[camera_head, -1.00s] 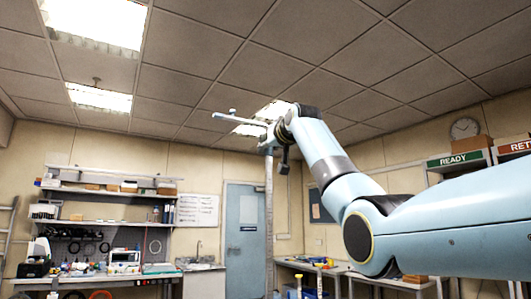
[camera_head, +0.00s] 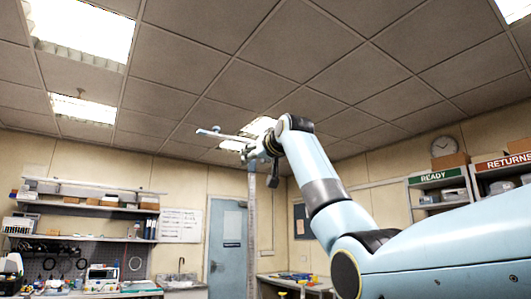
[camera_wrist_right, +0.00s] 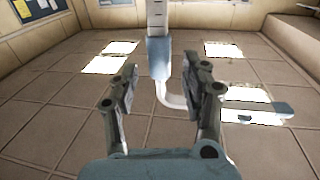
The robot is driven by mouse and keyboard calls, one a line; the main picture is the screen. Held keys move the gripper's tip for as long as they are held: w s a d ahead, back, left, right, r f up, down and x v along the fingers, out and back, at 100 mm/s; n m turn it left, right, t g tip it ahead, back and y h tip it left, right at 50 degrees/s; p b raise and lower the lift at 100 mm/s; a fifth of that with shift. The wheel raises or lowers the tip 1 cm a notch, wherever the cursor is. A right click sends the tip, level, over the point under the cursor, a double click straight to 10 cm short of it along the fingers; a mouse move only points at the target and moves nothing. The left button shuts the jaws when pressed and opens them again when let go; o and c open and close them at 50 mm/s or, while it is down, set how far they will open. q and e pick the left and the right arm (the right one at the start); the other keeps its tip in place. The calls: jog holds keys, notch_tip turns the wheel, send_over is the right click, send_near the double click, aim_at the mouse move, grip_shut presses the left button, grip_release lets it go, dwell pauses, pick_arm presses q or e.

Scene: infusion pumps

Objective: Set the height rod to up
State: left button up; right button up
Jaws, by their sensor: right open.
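The height rod (camera_head: 252,225) is a tall, thin upright with measuring marks. A pale flat bar (camera_head: 222,135) sticks out to the left at its top in the head view. In the right wrist view the marked rod (camera_wrist_right: 156,14), a blue sleeve (camera_wrist_right: 158,57) and a white bent piece (camera_wrist_right: 170,97) show at and beyond the jaws. My right gripper (camera_head: 264,150) is at the rod's top. In the wrist view its open fingers (camera_wrist_right: 160,85) stand on either side of the sleeve. I cannot tell whether they touch it. My left gripper is not in view.
A workbench with shelves (camera_head: 85,205) stands at the back left. A blue door (camera_head: 228,248) is behind the rod. Shelves marked READY (camera_head: 440,177) and RETURNS (camera_head: 505,162) are at the right. The space around the rod's top looks clear below the ceiling.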

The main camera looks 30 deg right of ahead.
jog(key=s, duration=0.8)
jog(key=shift+s+a, duration=0.3)
jog(key=shift+s, duration=0.1)
